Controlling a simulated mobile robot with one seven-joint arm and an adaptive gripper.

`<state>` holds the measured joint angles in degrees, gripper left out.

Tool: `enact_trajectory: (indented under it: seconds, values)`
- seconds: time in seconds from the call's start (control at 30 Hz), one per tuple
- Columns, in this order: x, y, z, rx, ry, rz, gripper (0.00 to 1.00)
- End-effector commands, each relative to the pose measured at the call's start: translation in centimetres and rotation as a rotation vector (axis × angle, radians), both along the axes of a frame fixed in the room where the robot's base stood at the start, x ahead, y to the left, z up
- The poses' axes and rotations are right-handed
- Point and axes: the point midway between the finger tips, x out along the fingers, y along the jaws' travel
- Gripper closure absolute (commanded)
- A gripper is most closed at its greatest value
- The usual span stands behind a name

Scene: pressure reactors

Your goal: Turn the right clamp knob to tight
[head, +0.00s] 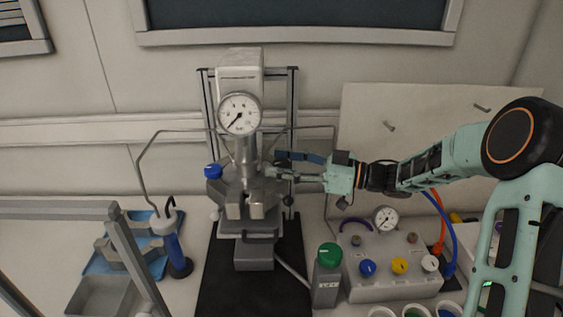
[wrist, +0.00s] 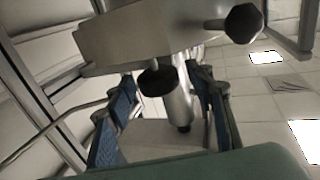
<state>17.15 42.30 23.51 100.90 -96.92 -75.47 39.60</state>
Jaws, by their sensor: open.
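The pressure reactor (head: 245,185) stands in the middle of the head view, with a metal clamp around its head. My gripper (head: 279,165) reaches in from the right, at the right side of the clamp. Its fingers are open. In the wrist view, a dark round knob (wrist: 157,81) shows between the blue finger pads of my gripper (wrist: 164,85), with a gap on each side. A larger black knob (wrist: 243,23) on a short rod is at upper right, outside the fingers. I cannot tell for sure which is the right clamp knob. My gripper partly hides the clamp's right side in the head view.
A pressure gauge (head: 239,113) tops the reactor, and a blue knob (head: 212,171) is on its left. Bent metal tubes run on both sides.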

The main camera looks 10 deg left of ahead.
Motion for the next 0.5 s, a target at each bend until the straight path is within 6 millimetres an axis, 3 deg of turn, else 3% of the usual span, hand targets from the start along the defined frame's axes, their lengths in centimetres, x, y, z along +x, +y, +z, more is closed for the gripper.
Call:
enact_trajectory:
  seconds: [0.13,0.5]
  values:
    - [0.01,-0.02,-0.01,0.000,0.000,0.000,0.52]
    - [0.00,-0.04,0.00,0.000,0.000,0.000,0.93]
